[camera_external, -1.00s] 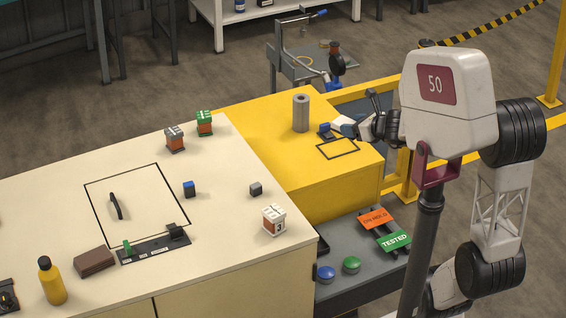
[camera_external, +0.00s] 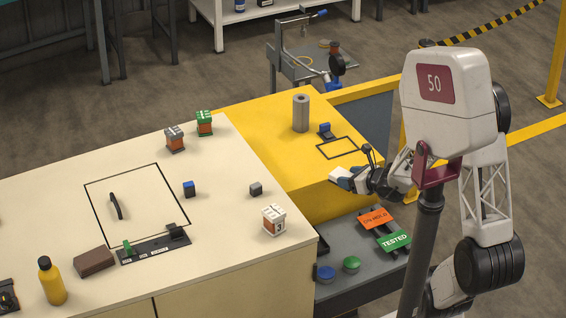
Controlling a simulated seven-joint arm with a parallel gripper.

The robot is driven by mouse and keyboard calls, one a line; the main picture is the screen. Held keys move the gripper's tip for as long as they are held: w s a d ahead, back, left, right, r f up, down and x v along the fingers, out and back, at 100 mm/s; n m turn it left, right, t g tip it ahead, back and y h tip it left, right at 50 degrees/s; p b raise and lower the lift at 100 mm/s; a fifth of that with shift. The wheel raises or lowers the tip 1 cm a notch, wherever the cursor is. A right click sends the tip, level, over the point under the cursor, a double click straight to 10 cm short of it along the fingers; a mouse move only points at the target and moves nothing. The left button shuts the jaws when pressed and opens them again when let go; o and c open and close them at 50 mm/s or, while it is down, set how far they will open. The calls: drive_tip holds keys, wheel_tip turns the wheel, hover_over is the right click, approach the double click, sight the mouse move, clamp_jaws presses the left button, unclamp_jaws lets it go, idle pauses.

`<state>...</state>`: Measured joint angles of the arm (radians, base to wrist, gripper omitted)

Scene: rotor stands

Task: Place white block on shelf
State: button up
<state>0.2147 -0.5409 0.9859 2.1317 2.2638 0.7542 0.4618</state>
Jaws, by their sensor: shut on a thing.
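The white-topped block (camera_external: 274,220), with orange and dark marks on its sides, stands upright on the cream bench near its right edge. My gripper (camera_external: 338,175) is in front of the yellow bench's right part, to the right of the block and well apart from it. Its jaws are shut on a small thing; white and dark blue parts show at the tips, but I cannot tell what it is. A white shelf unit (camera_external: 262,14) stands at the back, and a grey lower surface (camera_external: 335,287) extends below the yellow bench. I cannot tell which is the task's shelf.
Grey-topped (camera_external: 175,139) and green-topped (camera_external: 204,123) blocks stand at the cream bench's back edge. A grey cylinder (camera_external: 301,113) and a small blue-and-dark item (camera_external: 325,131) stand on the yellow bench. Signs (camera_external: 394,241) and buttons (camera_external: 351,263) occupy the grey surface.

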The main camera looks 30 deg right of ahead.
hover_over(345, 240)
wheel_tip(345, 240, down, 16)
drive_tip(key=shift+w+r, duration=0.2)
drive_tip(key=shift+f, duration=0.15)
drive_tip(key=shift+f, duration=3.25)
drive_tip(key=shift+f, duration=0.55)
drive_tip(key=o, duration=1.1)
drive_tip(key=shift+s+d, duration=0.1)
drive_tip(key=shift+s, duration=0.05)
drive_tip(key=shift+v, duration=3.75)
